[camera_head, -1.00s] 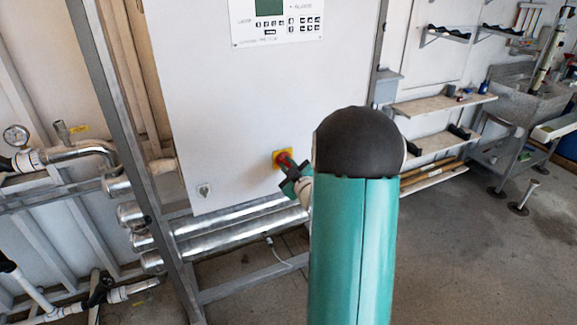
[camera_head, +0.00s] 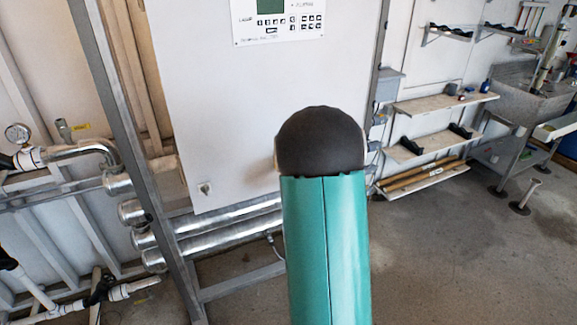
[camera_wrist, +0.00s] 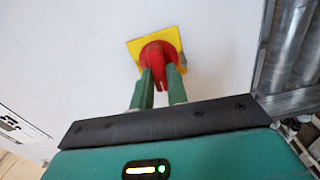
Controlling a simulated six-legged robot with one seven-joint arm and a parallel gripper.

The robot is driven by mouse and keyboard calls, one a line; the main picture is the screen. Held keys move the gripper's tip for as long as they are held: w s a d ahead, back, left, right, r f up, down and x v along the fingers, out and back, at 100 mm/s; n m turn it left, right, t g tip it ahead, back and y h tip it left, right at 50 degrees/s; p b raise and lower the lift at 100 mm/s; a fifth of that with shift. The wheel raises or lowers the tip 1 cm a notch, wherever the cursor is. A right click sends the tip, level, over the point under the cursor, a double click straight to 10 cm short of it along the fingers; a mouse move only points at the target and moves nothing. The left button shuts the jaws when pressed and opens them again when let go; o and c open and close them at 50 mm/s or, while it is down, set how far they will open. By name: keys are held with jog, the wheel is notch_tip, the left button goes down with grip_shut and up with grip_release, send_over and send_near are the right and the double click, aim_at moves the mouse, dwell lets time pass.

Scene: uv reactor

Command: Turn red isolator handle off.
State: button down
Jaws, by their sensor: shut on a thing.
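The red isolator handle (camera_wrist: 159,57) sits on a yellow square plate (camera_wrist: 135,46) on the white cabinet face in the wrist view. My gripper (camera_wrist: 161,80) is in front of it, its two green fingers on either side of the red handle's grip, shut on it. In the head view the handle, its plate and my gripper are hidden behind my arm.
The white cabinet (camera_head: 200,110) carries a control panel (camera_head: 278,20) with a green screen at its top. Silvery pipes (camera_head: 225,228) run below it and a grey frame post (camera_head: 125,130) stands at its left. Shelves (camera_head: 445,103) and open floor lie to the right.

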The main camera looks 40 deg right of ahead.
jog(key=shift+n, duration=0.6)
jog(key=c, duration=1.4)
grip_release()
jog(key=shift+f, duration=0.1)
jog(key=shift+s, duration=0.1)
